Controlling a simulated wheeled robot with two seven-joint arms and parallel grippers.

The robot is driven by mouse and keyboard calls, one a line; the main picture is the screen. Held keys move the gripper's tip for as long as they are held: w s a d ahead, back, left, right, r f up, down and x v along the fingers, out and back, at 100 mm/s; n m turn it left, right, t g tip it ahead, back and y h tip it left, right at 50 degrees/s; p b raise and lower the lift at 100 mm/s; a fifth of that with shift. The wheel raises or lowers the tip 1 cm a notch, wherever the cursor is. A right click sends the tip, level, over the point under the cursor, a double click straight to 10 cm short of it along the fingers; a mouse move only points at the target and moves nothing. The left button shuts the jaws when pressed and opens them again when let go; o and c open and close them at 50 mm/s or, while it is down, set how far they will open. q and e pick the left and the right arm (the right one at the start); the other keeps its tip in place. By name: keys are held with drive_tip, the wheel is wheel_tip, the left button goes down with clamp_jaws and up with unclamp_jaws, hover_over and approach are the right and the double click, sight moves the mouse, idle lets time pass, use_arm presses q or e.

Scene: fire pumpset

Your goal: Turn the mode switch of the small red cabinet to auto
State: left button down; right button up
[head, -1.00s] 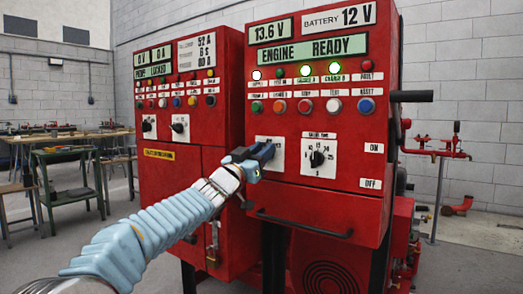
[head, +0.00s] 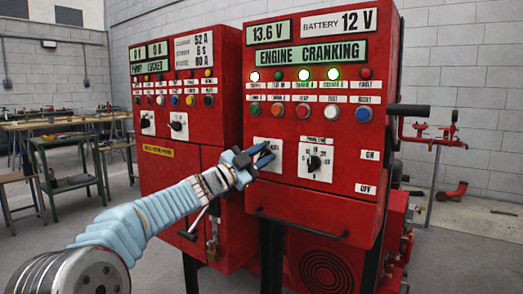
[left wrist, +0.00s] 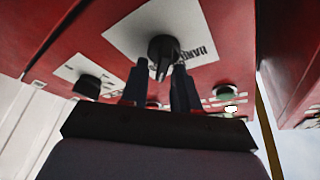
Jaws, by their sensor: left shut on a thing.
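The red cabinet (head: 345,215) on the right has a display reading "ENGINE CRANKING". Its mode switch is a black knob (left wrist: 163,48) on a white plate (left wrist: 128,32), large in the left wrist view. In the head view my gripper partly covers that plate (head: 277,143) and hides the knob. My left gripper (head: 263,155) is at the switch, turned at a slant to the panel. The label on the plate is hard to read. My right gripper is not in view.
A second black selector (head: 314,162) sits just right of the switch. Coloured buttons (head: 304,112) and lit lamps are above it. A handle bar (head: 300,227) runs below. Another red cabinet (head: 160,180) stands at left. Workbenches (head: 65,150) are further back.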

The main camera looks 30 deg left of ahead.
use_arm(q)
drive_tip(key=shift+f+m, duration=0.1)
drive_tip(key=shift+m, duration=0.3)
drive_tip(key=c, duration=1.2)
unclamp_jaws()
drive_tip(key=shift+s, duration=0.1)
drive_tip(key=b+v, duration=0.2)
drive_tip(key=v, duration=1.1)
drive_tip(key=shift+s+a, duration=0.25)
drive_tip(key=shift+a, duration=0.05)
